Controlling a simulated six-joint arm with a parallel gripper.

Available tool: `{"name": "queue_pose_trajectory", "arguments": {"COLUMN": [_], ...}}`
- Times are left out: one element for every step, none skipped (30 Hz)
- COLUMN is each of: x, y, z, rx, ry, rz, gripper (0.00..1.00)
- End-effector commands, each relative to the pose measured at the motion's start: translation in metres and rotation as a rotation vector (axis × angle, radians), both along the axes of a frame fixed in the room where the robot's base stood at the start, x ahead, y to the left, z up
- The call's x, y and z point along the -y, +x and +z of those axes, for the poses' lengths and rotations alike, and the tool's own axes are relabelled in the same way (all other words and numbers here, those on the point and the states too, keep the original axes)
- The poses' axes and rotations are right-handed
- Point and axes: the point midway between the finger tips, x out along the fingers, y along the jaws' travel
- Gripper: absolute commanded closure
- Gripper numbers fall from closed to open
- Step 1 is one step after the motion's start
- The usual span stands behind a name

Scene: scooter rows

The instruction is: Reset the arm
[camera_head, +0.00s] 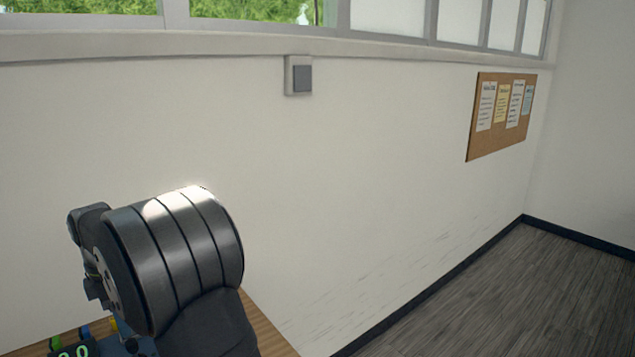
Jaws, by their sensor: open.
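My gripper is not in view. No part that I can make out as its fingers shows in the head view. I cannot tell from this view how the arm is posed.
A large dark banded cylinder (180,255) fills the lower left; I cannot tell what it is. A wall switch (301,77) and a corkboard (500,112) hang behind. The floor (510,300) at right is clear.

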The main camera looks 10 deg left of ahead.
Motion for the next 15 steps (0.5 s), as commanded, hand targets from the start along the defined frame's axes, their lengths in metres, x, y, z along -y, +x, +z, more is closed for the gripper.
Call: {"name": "queue_pose_trajectory", "arguments": {"x": [0.000,0.000,0.000,0.000,0.000,0.000,0.000,0.000,0.000,0.000,0.000,0.000,0.000,0.000,0.000], "y": [0.000,0.000,0.000,0.000,0.000,0.000,0.000,0.000,0.000,0.000,0.000,0.000,0.000,0.000,0.000], "z": [0.000,0.000,0.000,0.000,0.000,0.000,0.000,-0.001,-0.002,-0.004,-0.006,-0.010,-0.014,-0.018,-0.024], "rx": [0.000,0.000,0.000,0.000,0.000,0.000,0.000,0.000,-0.001,-0.001,-0.001,-0.001,-0.001,-0.002,-0.001], "ry": [0.000,0.000,0.000,0.000,0.000,0.000,0.000,0.000,-0.001,-0.001,-0.001,-0.001,-0.003,-0.004,-0.003], "rz": [0.000,0.000,0.000,0.000,0.000,0.000,0.000,0.000,0.000,0.000,0.000,0.000,0.000,0.000,0.000], "gripper": [0.35,0.35,0.35,0.35,0.35,0.35,0.35,0.35,0.35,0.35,0.35,0.35,0.35,0.35,0.35]}}
